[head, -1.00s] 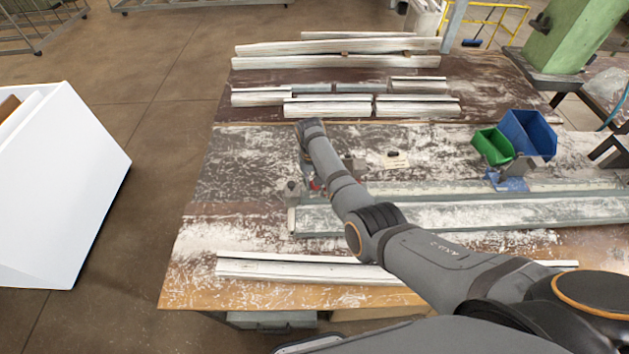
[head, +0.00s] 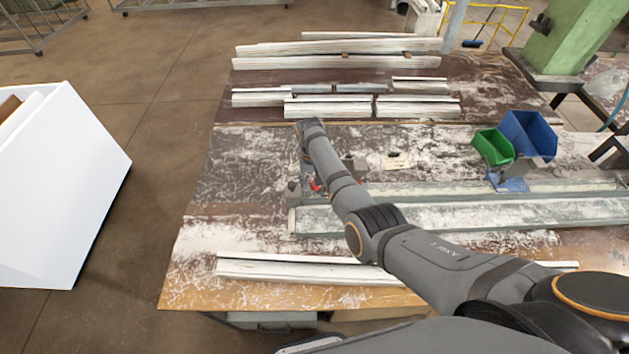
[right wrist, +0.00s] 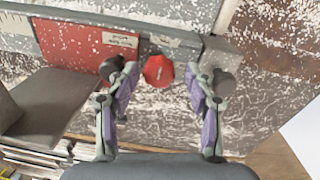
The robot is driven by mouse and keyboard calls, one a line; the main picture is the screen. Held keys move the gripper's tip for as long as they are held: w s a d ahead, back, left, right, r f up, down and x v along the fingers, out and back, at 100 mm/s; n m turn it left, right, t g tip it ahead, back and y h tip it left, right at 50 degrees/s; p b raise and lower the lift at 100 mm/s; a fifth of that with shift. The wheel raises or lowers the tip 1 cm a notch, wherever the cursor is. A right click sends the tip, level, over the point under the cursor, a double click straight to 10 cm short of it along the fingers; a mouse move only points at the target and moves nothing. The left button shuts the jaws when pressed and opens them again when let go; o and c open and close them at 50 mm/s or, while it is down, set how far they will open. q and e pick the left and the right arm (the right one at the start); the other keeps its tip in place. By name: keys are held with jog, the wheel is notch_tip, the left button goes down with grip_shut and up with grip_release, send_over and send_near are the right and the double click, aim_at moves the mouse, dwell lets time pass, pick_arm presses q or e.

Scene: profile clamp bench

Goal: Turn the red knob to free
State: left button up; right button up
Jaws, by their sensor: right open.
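The red knob (right wrist: 158,70) shows in the right wrist view as a round red cap with a small pale mark. It sits beside a red plate with a white label (right wrist: 118,40), at the edge of a grey profile. My right gripper (right wrist: 166,78) is open, with one finger on each side of the knob and visible gaps between. In the head view a bit of the red knob (head: 314,184) shows beside my right arm, which hides most of the gripper and clamp. My left gripper is not in view.
A long grey profile (head: 480,213) runs right along the dusty bench (head: 225,190). White profiles lie at the back (head: 335,62) and front (head: 300,270). Green (head: 492,146) and blue bins (head: 527,132) stand right. A white box (head: 60,190) stands left of the bench.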

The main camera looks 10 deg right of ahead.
aim_at(313, 184)
jog(key=r, duration=0.8)
jog(key=shift+a, duration=0.25)
